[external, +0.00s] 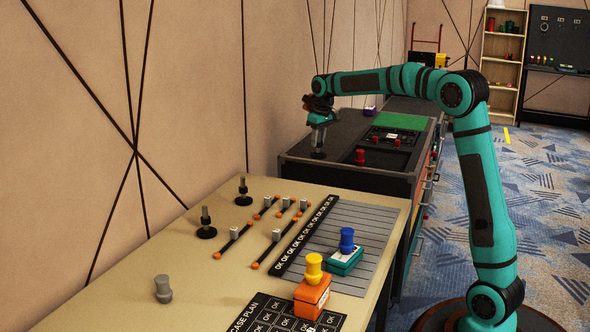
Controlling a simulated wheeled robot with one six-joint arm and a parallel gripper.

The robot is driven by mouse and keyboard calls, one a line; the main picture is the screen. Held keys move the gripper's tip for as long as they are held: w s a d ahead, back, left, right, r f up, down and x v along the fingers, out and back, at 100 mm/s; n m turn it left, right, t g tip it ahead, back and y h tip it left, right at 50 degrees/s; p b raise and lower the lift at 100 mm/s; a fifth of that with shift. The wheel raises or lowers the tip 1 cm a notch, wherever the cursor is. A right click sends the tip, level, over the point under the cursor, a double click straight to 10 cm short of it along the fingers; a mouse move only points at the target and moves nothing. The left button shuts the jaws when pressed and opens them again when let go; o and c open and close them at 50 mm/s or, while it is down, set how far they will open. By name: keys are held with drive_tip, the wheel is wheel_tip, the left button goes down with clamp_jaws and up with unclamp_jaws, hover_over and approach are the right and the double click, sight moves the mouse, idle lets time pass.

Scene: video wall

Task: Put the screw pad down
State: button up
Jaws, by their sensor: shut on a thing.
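My gripper (319,122) points down over the dark top of the cabinet (340,130) behind the table. It is shut on a screw pad (318,147), which shows as a grey stem with a dark round foot below the fingers. The screw pad is upright. The foot is dark against the dark top, so I cannot tell whether it touches the surface or hangs just above it. Two similar screw pads, one nearer (206,224) and one farther (243,193), stand upright on the beige table (130,295).
A red knobbed piece (360,157) and a black panel with red parts (390,137) lie right of my gripper, with a green mat (400,121) behind. On the table are orange-ended bars (232,240), a grey slatted board (350,225), and teal (344,260) and orange (311,295) blocks.

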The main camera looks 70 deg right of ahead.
drive_tip(key=s+d+m, duration=0.5)
drive_tip(key=s+d, duration=1.8)
drive_tip(key=d, duration=0.3)
drive_tip(key=shift+g+h, duration=0.3)
drive_tip(key=shift+a+f, duration=0.15)
drive_tip(key=shift+f, duration=4.75)
drive_tip(key=shift+f, duration=0.1)
drive_tip(key=o, duration=1.1)
wheel_tip(320, 180, up, 12)
drive_tip(key=s+a, duration=0.1)
drive_tip(key=shift+s, duration=0.15)
drive_tip(key=shift+a, duration=0.2)
